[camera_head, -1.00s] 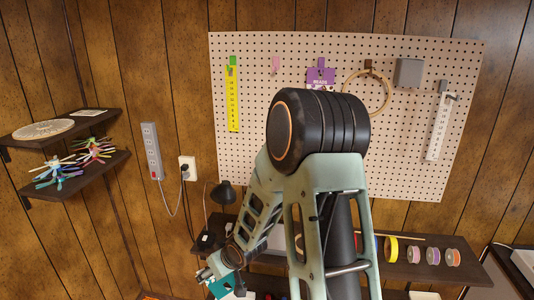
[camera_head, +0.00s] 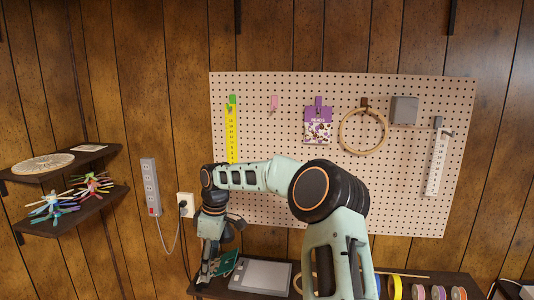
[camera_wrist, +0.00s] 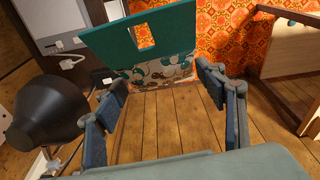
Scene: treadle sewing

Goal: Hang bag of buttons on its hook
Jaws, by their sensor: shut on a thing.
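The bag of buttons (camera_wrist: 155,55) has a teal header card with a slot and a clear lower part showing buttons. It is between the fingers of my gripper (camera_wrist: 163,98), which is shut on it. In the head view the teal card of the bag (camera_head: 226,263) shows at the lower left, beside my gripper (camera_head: 208,275), below the pegboard (camera_head: 290,190). An empty pink hook (camera_head: 273,104) is on the upper pegboard. A purple hook (camera_head: 318,104) to its right holds a bag of beads (camera_head: 318,130).
A yellow ruler (camera_head: 231,135), a hoop (camera_head: 364,150), a grey box (camera_head: 404,110) and a white ruler (camera_head: 437,165) are on the pegboard. A black lamp (camera_wrist: 45,110) is close left of my gripper. A shelf (camera_head: 195,284) with ribbon spools runs below.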

